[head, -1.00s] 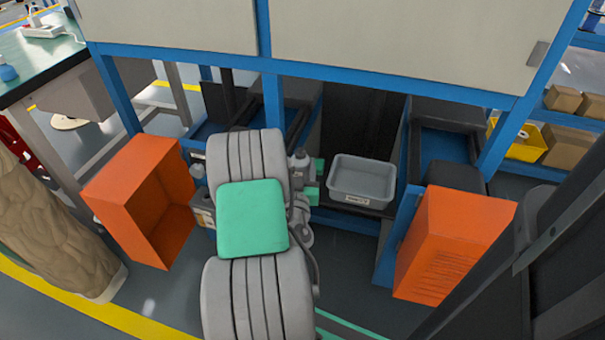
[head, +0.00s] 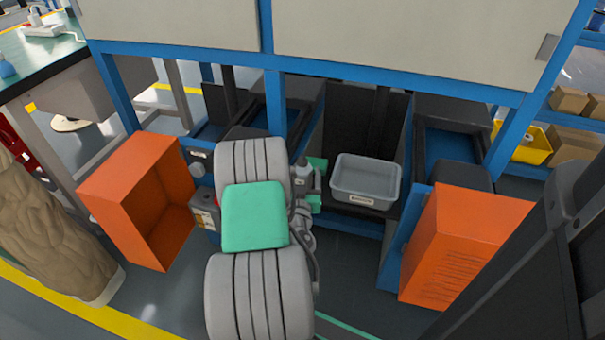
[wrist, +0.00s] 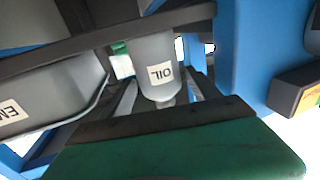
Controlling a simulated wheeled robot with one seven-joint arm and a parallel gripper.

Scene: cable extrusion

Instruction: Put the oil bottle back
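The oil bottle (wrist: 158,70) is grey with a white OIL label that reads upside down in the wrist view. It is upright, at the dark shelf edge, between a bin and a blue post. In the head view, a small grey capped shape beside my fingers appears to be the same bottle (head: 304,174). My gripper (head: 315,184) has green-padded fingers, spread apart, one nearer and one farther. In the wrist view the near finger pad (wrist: 180,150) is large in the foreground, with bottle and pad apart. The far finger is mostly hidden.
A grey labelled bin (head: 365,182) stands on the shelf to the right of my gripper. Orange boxes stand at left (head: 135,195) and right (head: 460,245). Blue frame posts (head: 274,105) and a wide pale panel (head: 400,40) bound the room above.

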